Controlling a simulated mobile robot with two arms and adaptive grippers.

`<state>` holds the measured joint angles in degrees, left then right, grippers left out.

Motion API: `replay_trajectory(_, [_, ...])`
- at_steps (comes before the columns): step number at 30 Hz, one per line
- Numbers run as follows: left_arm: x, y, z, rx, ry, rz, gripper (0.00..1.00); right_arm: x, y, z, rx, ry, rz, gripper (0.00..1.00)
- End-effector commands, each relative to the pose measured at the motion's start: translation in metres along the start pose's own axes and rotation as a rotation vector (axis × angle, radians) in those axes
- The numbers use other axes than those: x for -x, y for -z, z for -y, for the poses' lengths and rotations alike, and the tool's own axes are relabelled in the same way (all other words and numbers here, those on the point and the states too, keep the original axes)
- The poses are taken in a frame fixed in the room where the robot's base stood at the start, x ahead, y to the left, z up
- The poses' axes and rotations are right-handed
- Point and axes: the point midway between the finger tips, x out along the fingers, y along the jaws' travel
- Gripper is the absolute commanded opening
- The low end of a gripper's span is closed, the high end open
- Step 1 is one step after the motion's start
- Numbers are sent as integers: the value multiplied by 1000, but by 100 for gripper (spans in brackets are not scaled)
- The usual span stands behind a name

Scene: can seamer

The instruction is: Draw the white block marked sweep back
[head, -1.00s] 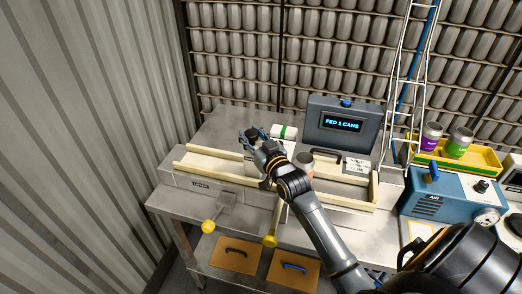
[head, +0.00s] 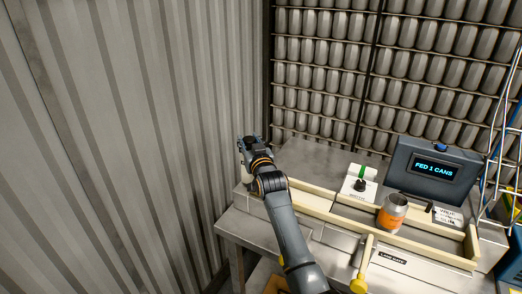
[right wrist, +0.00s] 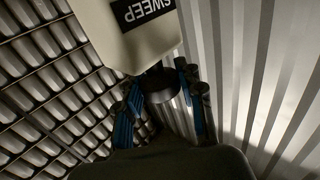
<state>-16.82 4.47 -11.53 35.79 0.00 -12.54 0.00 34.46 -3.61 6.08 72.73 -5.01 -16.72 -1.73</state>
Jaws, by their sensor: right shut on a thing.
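The white block marked SWEEP (right wrist: 135,35) fills the top of the right wrist view, its label upside down there. My right gripper (right wrist: 160,88) is shut on a dark round knob (right wrist: 158,84) beside the block, with a blue-backed finger on each side. In the head view my right gripper (head: 250,145) is at the left end of the cream-railed channel. A small pale part of the block (head: 247,178) shows below it; my wrist hides the rest. My left gripper is not in view.
An orange-labelled can (head: 393,213) stands in the channel (head: 325,207), well right of my gripper. A yellow-ended handle (head: 359,284) is in front. A corrugated wall (head: 130,150) rises at left.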

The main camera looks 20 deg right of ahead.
Motion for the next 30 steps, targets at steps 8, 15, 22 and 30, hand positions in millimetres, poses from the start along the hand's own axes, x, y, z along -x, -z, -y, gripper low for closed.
replay_trajectory(8, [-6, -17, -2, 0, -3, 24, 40, -9, -1, 10, -4, 1, 2, 0])
replay_trajectory(15, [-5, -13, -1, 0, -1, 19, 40, -9, 0, 11, -5, 2, 1, 0])
replay_trajectory(22, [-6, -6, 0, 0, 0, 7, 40, -9, 0, 10, -4, 1, 1, 60])
replay_trajectory(30, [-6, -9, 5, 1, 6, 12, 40, -8, 0, 9, -3, -1, 1, 60])
